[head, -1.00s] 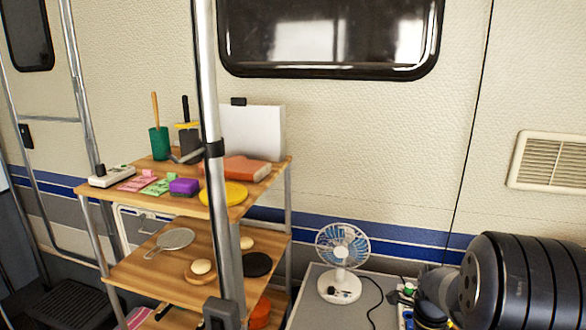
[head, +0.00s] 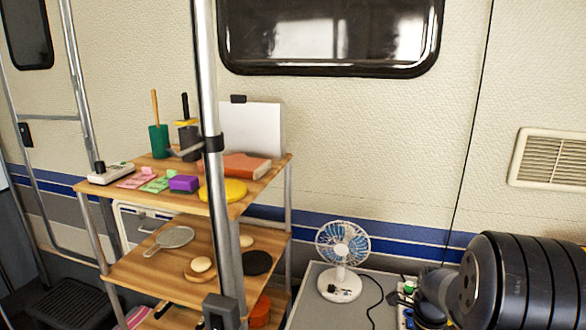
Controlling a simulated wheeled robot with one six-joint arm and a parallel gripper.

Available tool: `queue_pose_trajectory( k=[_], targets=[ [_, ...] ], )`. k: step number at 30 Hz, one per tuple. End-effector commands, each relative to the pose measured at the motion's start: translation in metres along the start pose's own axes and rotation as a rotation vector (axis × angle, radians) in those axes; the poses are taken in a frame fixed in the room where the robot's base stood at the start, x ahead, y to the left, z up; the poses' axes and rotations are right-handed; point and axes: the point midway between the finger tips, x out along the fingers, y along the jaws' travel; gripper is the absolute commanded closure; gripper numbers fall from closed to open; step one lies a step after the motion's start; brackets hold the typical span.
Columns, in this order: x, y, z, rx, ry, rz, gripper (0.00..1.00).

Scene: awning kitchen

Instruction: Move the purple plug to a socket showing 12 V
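A power strip (head: 406,302) with a green piece and a blue part stands on the grey table at the lower right, mostly hidden by my arm. I cannot pick out a purple plug on it, and no 12 V reading is legible. My black ribbed arm (head: 520,290) fills the lower right corner, with a grey link reaching left over the strip. The fingers of my gripper do not show, so what they hold is hidden.
A white fan (head: 341,262) stands on the grey table (head: 312,282), its black cord running right. Left is a wooden shelf (head: 128,262) holding a purple block (head: 184,183), a yellow disc (head: 222,191) and pots. A metal pole (head: 210,110) crosses in front of it.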

Motion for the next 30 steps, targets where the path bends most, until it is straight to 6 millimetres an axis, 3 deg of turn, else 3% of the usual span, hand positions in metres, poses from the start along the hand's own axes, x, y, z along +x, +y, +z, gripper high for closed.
queue_pose_trajectory(
  k=[27, 28, 30],
  targets=[
    [0.0097, 0.0, 0.0, 0.0, 0.0, 0.0, 0.99],
    [0.0097, 0.0, 0.0, 0.0, 0.0, 0.0, 0.76],
    [0.0094, 0.0, 0.0, 0.0, 0.0, 0.0, 0.7]
  ],
)
